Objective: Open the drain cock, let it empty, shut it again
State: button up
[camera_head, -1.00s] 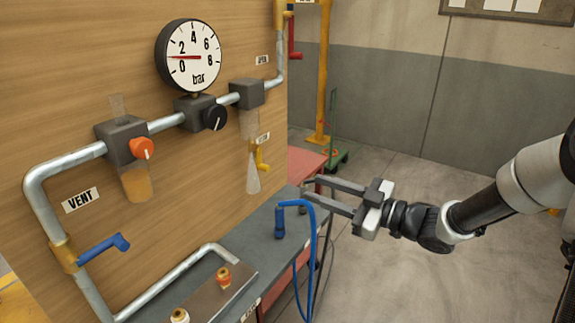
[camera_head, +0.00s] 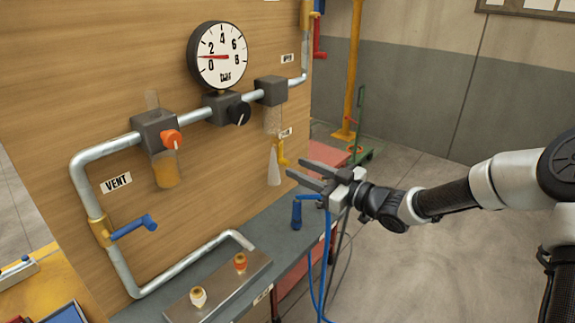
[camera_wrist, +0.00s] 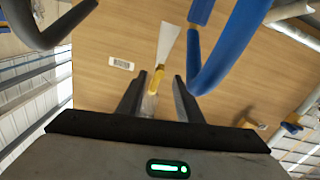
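The drain cock (camera_head: 282,153) is a small yellow lever under the clear bowl (camera_head: 272,121) of the right-hand unit on the wooden panel. A pale cone-shaped piece (camera_head: 274,169) hangs below it. I cannot tell whether the cock is open or shut. My gripper (camera_head: 298,168) is open and empty, with its fingers pointing at the panel just right of the cock. In the wrist view the yellow cock (camera_wrist: 157,79) shows between the finger tips, with the pale cone (camera_wrist: 167,43) beyond. I see no contact.
A blue hose (camera_head: 325,265) with its blue end piece (camera_head: 297,212) stands below my gripper and crosses close in the wrist view (camera_wrist: 232,45). A gauge (camera_head: 217,55) reads near 1 bar. A grey bench (camera_head: 262,235) lies under the panel.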

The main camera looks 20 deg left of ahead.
aim_at(287, 163)
jog(key=x, duration=0.5)
jog(key=shift+a, duration=0.2)
